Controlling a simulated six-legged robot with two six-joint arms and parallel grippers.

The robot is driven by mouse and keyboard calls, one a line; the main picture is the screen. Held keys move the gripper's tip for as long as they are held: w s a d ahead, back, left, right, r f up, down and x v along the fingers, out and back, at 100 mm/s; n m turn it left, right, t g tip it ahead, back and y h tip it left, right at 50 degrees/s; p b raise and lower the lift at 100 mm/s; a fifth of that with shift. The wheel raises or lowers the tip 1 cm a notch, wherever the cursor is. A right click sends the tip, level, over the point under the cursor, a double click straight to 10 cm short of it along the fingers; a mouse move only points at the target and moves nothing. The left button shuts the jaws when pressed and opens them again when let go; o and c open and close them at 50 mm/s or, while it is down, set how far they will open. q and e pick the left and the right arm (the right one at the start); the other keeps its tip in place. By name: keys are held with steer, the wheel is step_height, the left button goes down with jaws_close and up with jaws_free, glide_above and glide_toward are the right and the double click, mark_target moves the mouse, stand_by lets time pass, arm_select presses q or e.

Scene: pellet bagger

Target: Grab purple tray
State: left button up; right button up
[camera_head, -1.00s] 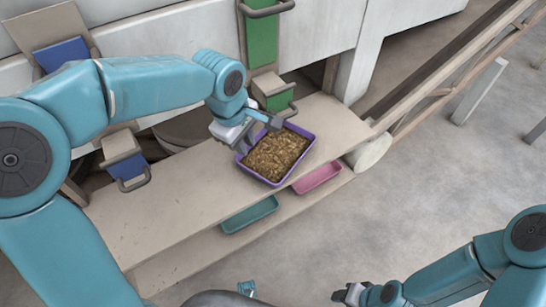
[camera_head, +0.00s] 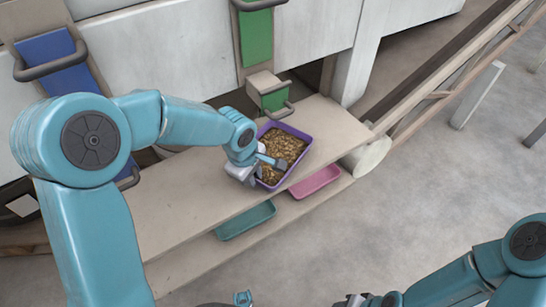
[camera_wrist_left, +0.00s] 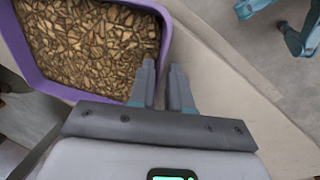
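The purple tray (camera_head: 302,157), full of brown pellets, sits on the beige upper shelf near its right end. It also shows at the upper left of the left wrist view (camera_wrist_left: 167,28). My left gripper (camera_head: 268,166) is at the tray's near-left side, partly hiding that rim. In the left wrist view the left gripper's fingers (camera_wrist_left: 164,82) are apart, one on the pellet side of the rim corner and one outside it. Contact with the rim cannot be told. My right gripper (camera_head: 350,300) is cut off at the bottom edge, its fingers unclear.
A pink tray (camera_head: 315,181) and a teal tray (camera_head: 245,220) lie on the lower shelf. A green chute with a handle (camera_head: 274,97) stands behind the purple tray. The upper shelf (camera_head: 190,205) is bare left of the tray.

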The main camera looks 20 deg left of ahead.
arm_select(q)
steer(key=shift+w+f, duration=0.25)
steer(key=shift+f, duration=0.75)
steer(key=shift+r, duration=0.1)
jaws_close()
